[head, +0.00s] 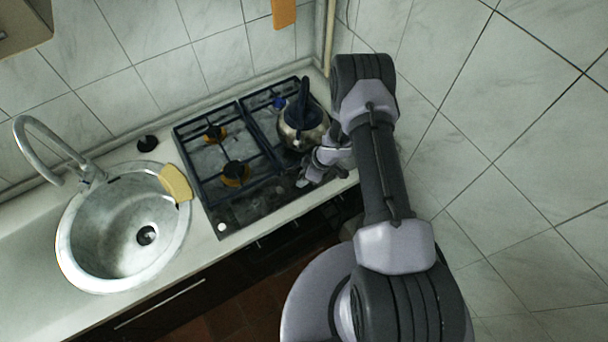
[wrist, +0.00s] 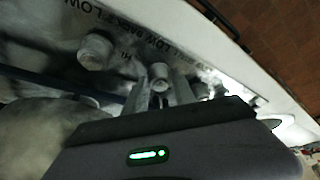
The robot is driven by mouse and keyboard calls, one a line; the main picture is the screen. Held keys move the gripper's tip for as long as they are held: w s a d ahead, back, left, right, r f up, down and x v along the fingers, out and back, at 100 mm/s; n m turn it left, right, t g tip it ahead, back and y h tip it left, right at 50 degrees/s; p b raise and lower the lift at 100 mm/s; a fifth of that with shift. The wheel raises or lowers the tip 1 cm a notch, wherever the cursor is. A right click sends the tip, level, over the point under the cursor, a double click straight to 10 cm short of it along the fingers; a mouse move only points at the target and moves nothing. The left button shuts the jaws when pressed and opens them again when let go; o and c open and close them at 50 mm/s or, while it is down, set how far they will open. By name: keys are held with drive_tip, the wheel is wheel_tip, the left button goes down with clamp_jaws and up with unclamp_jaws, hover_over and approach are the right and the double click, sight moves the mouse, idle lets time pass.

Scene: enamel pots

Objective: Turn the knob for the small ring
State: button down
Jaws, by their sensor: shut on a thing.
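The hob (head: 245,205) is a dark glass top with black grates. My gripper (head: 306,180) is low at its front right, by the front strip. In the wrist view the fingers (wrist: 160,95) are closed around a pale round knob (wrist: 159,72), one on each side. A second knob (wrist: 95,52) stands clear to the left, and another (wrist: 201,90) is just right of the fingers. Printed words such as LOW and HI show near the knobs. A smaller burner (head: 214,132) is at the back left, with a wider burner (head: 235,173) in front of it.
A metal kettle (head: 302,134) with a dark handle stands on the right grate, close behind my gripper. A round sink (head: 110,255) with a tap (head: 45,130) is at the left, a yellow sponge (head: 175,183) on its rim. The tiled wall is close at the right.

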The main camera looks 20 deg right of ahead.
idle(0.5)
drive_tip(key=c, duration=1)
unclamp_jaws()
drive_tip(key=shift+c, duration=0.2)
drive_tip(key=p+v, duration=0.3)
drive_tip(key=v, duration=1.4)
drive_tip(key=shift+r, duration=0.25)
drive_tip(key=shift+w, duration=0.25)
